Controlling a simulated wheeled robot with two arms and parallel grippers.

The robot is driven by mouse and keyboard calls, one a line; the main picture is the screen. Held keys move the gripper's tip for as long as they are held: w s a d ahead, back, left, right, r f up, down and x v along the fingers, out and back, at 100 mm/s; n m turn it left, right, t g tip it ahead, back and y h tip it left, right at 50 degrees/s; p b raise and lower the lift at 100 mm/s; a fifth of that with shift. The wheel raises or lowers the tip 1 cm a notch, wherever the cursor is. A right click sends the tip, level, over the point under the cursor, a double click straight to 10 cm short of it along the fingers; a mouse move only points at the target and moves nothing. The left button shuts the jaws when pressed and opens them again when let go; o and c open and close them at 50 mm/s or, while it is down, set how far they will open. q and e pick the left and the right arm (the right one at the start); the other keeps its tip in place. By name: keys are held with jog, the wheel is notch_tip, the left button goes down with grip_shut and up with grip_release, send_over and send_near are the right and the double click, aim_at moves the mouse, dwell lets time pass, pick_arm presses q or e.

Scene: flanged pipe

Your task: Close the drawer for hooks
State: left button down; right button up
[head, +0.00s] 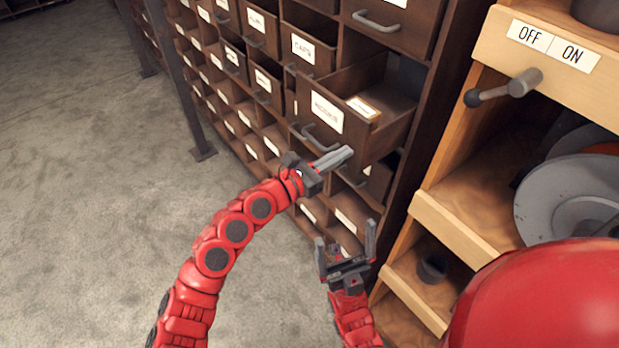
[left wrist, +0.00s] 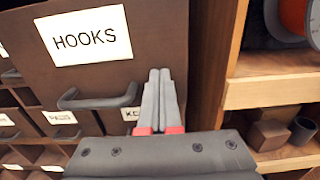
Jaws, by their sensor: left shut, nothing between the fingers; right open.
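The hooks drawer (head: 327,113) is pulled out from the dark brown cabinet, with a small pale item lying inside it. Its front, label and grey handle (left wrist: 98,98) show in the left wrist view, where the label reads HOOKS. My left gripper (head: 346,154) is shut and empty, in front of the drawer's lower right part. In the left wrist view its fingertips (left wrist: 159,75) lie to the right of the handle, over the drawer front; I cannot tell whether they touch it. My right gripper (head: 345,240) is open and empty, lower down in front of the cabinet.
A wooden shelf unit (head: 450,219) stands at right, with an OFF/ON lever (head: 503,88), grey discs (head: 572,195) and a dark cup (head: 432,266). The grey floor (head: 85,190) is clear at left.

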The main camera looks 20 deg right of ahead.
aim_at(383, 129)
pick_arm(q)
jog(key=b+x, duration=0.3)
jog(key=x, duration=0.3)
jog(key=b+x, duration=0.3)
jog(key=x, duration=0.3)
jog(key=shift+w+d+f, duration=0.1)
jog(key=shift+d+f, duration=0.1)
jog(key=shift+d, duration=0.1)
jog(key=shift+w+d+r+b, duration=0.1)
jog(key=shift+w+d+b, duration=0.1)
jog(key=shift+d+b, duration=0.35)
jog(key=shift+a+r, duration=0.1)
jog(key=shift+r, duration=0.1)
